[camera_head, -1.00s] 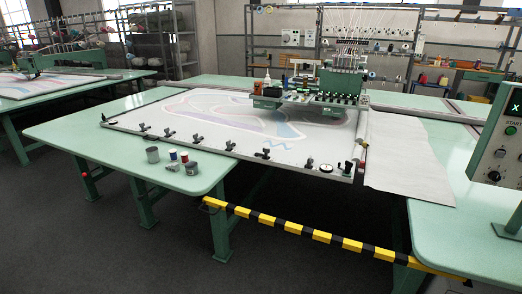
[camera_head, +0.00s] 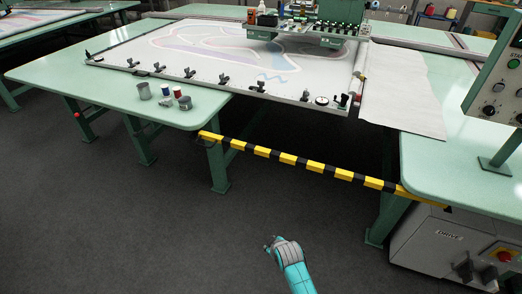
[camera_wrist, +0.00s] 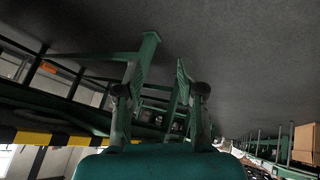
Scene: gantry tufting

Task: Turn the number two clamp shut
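Several black clamps stand along the near rail of the white tufting frame (camera_head: 115,66). They include a far-left clamp (camera_head: 133,63), clamps near the middle (camera_head: 188,73) (camera_head: 223,80), and one further right (camera_head: 260,84). No numbers are readable, so I cannot tell which is number two or whether it is shut. My gripper (camera_head: 270,243) is low in front of the table, over the dark floor, well away from the clamps. The wrist view shows its two fingers (camera_wrist: 160,90) apart with nothing between them. The clamps do not show in the wrist view.
A yellow-black barrier bar (camera_head: 290,159) runs below the table's front. Cans and spools (camera_head: 165,92) stand on the green table (camera_head: 60,76) at left. A control box (camera_head: 500,85) and a drive cabinet (camera_head: 440,240) are at right. The floor in front is clear.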

